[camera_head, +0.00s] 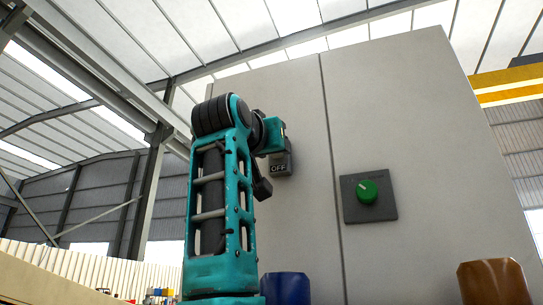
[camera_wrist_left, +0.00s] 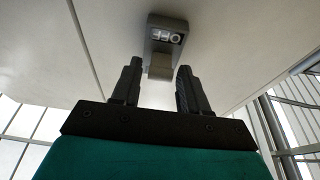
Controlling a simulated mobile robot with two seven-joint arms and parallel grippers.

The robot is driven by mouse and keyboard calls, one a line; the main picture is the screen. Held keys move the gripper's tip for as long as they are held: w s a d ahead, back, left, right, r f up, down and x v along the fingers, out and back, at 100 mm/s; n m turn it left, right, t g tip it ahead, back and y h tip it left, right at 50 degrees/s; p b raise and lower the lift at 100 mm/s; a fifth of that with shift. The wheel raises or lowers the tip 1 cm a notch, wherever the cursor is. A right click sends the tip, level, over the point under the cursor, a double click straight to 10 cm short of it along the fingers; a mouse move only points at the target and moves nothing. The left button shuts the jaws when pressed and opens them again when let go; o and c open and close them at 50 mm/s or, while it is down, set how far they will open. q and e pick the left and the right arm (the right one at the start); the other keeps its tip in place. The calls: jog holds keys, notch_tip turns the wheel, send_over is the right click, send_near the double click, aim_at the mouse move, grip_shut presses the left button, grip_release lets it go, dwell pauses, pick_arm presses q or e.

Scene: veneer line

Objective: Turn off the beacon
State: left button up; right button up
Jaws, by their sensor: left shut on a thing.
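A grey switch with an OFF label (camera_head: 279,168) is mounted on the tall beige cabinet face in the head view. The same switch (camera_wrist_left: 165,38) shows upside down at the top of the left wrist view, with a pale grey lever (camera_wrist_left: 160,70) below its label. My left gripper (camera_wrist_left: 158,74) has its two dark fingers on either side of this lever and is shut on it; finger contact is hard to make out. In the head view, my teal left arm hides part of the switch and the fingers. No beacon is visible. My right gripper is not in view.
A green knob (camera_head: 367,192) on a dark square plate sits on the cabinet (camera_head: 420,120) to the right of the switch. A blue barrel (camera_head: 286,288) and a brown barrel (camera_head: 494,282) stand low in view. A yellow beam (camera_head: 510,86) crosses at upper right.

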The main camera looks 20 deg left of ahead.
pick_arm(q)
jog(key=f+t+b, duration=0.1)
jog(key=t, duration=0.1)
jog(key=t+b, duration=0.1)
jog(key=t, duration=0.1)
jog(key=shift+w+f, duration=0.2)
jog(key=shift+f, duration=0.15)
jog(key=shift+t, duration=0.4)
jog(key=o, duration=0.9)
jog(key=shift+o, duration=0.7)
jog(key=shift+f, duration=0.1)
